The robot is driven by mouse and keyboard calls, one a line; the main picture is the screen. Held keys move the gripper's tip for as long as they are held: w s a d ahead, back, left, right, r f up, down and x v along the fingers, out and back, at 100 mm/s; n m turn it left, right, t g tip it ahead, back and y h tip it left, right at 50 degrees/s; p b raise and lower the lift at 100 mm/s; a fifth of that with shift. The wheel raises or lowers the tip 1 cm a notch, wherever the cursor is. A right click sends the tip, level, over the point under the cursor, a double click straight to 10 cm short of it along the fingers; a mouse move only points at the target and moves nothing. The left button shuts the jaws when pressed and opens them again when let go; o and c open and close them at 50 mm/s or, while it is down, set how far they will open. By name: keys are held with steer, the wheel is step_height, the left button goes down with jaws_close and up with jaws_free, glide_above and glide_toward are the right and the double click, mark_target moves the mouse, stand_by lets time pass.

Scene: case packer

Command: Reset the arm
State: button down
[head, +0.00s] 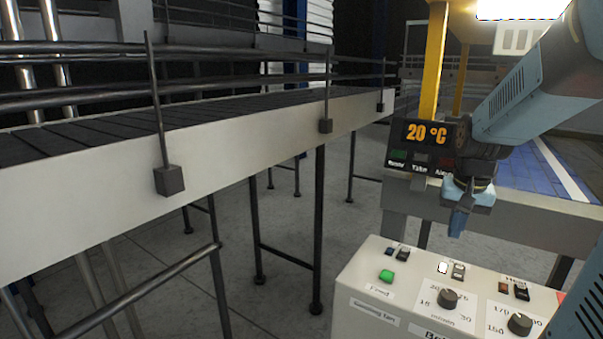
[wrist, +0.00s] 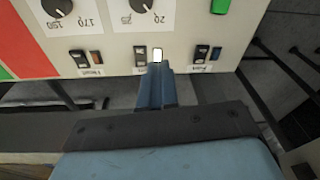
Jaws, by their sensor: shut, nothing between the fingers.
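My blue arm comes in from the upper right in the head view. My gripper (head: 458,222) points down above the back edge of the control panel (head: 375,259), with its fingers together and nothing held. In the wrist view the closed fingertips (wrist: 155,70) are in line with a lit white lamp (wrist: 157,54) on the panel. The lamp also shows in the head view (head: 442,267), next to a black rocker switch (head: 458,271). I cannot tell whether the fingertips touch the panel. A display (head: 426,132) reading 20 °C stands behind the gripper.
The panel carries a green button (head: 386,276) and two black knobs (head: 449,299) (head: 520,324). A railed conveyor (head: 250,130) runs along the left. A yellow post (head: 433,60) rises behind the display. A blue-topped conveyor (head: 545,175) lies at right. Open floor shows between the conveyor and panel.

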steer(key=s+a+r+n+t, duration=0.2)
steer(key=s+a+r, duration=0.1)
steer(key=s+a, duration=0.2)
steer(key=s+a+r+n+t, duration=0.1)
steer(key=s+a+r, duration=0.3)
steer(key=s, duration=0.4)
steer(key=shift+s+a+r+n+t, duration=0.25)
steer(key=shift+a+n+t, duration=0.15)
steer(key=shift+a+n, duration=0.3)
